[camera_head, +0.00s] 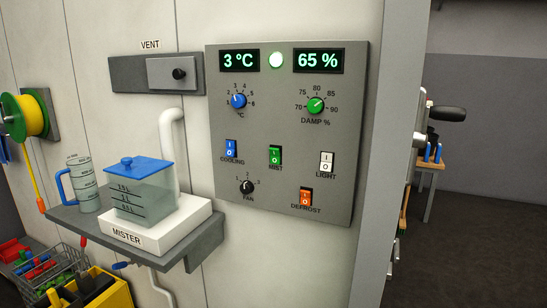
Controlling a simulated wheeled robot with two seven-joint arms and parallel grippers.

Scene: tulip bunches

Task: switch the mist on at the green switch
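The green switch (275,156), a rocker marked I above O, sits over the MIST label in the middle of the grey control panel (325,225). I cannot tell which way it is tipped. The white mister (155,222) stands on a grey shelf left of the panel. Its clear, blue-lidded tank (140,188) has level marks, and a white pipe rises behind it. The damp display (318,61) reads 65 % and the temperature display (239,62) reads 3 °C. Neither gripper is in view.
Close around the green switch are the blue COOLING switch (231,149), white LIGHT switch (326,162), black FAN knob (247,187) and orange DEFROST switch (305,197). The grey shelf (207,244) juts out at lower left. Nothing blocks the panel's front.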

